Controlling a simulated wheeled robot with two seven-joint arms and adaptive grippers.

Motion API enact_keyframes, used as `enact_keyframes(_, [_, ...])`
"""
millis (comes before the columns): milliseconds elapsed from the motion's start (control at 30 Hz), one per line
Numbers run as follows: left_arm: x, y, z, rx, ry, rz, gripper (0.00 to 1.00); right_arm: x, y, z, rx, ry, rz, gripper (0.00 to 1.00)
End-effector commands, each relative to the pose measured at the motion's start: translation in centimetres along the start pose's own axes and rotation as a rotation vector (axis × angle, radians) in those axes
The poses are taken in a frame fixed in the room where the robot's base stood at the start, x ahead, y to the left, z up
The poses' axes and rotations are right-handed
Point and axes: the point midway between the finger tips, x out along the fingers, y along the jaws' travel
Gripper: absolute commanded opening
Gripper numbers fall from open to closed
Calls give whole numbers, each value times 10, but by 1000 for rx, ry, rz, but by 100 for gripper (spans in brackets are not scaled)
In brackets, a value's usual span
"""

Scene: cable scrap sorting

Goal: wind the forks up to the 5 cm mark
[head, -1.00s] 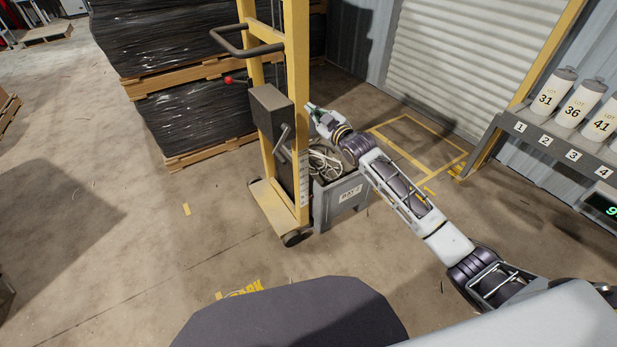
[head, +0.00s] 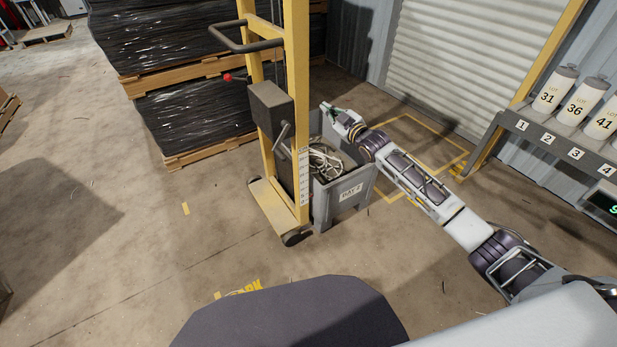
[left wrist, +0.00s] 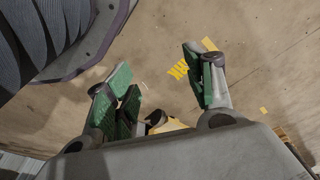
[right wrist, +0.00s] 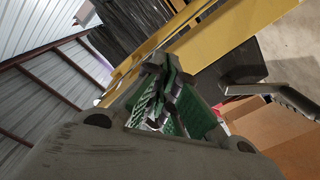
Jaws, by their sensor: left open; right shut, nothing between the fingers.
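A yellow hand stacker (head: 298,100) stands in the middle of the head view. A dark box (head: 270,106) with a grey crank handle (head: 284,134) is on its mast. A white scale strip (head: 304,177) runs down the near post; its marks are too small to read. The forks are hidden behind the mast and bin. My right gripper (head: 326,108) is shut and empty, right of the mast and above the bin, apart from the crank. In the right wrist view its green-padded fingers (right wrist: 170,100) are together near the yellow mast. My left gripper (left wrist: 165,85) is open and empty over bare floor.
A grey bin (head: 345,200) with pale cable scrap stands against the stacker's right side. Black-wrapped pallets (head: 200,110) are behind it. A shelf (head: 545,145) with numbered bottles is at the right. A yellow floor outline (head: 440,170) lies beyond the bin. Floor at left is open.

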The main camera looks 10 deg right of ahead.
Motion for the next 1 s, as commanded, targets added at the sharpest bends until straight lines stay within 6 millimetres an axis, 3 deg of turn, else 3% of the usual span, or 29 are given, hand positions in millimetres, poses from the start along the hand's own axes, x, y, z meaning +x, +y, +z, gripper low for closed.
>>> enact_keyframes(500, [-32, 8, -8, 4, -12, 15, 54, 0, 0, 22, 0, -1, 0, 0])
enact_keyframes(1000, [-36, 8, -9, 5, -14, 15, 54, 0, 1, 24, 0, 0, 0, 0])
